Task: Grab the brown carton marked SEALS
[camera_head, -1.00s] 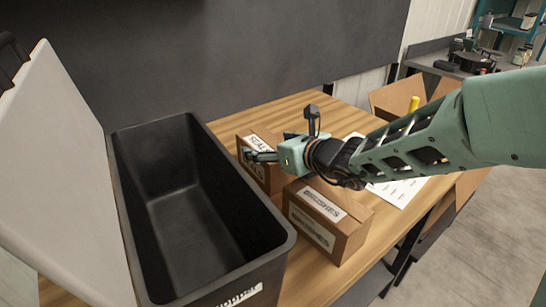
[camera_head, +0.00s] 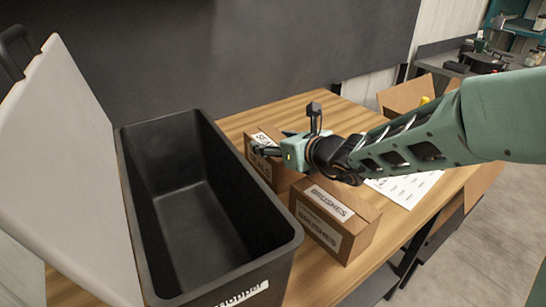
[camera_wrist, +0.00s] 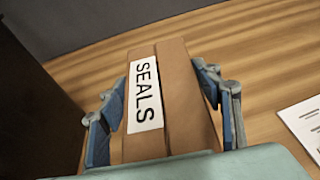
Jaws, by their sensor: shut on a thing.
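The brown SEALS carton (camera_wrist: 185,95) is between the fingers of my gripper (camera_wrist: 165,120) in the wrist view, its white label facing up. The fingers sit against its two sides, shut on it. In the head view the carton (camera_head: 283,176) stands on the wooden table behind the BRUSHES carton, beside the black bin. My gripper (camera_head: 264,151) reaches over its top there and hides part of its label. I cannot tell whether the carton's base is touching the table.
The open black hopper bin (camera_head: 290,252) stands directly left of the cartons, its lid (camera_head: 70,160) swung up on the left. The BRUSHES carton (camera_head: 335,222) is close in front of the SEALS carton. A printed sheet (camera_head: 410,188) lies to the right. An open carton (camera_head: 405,97) is at the back right.

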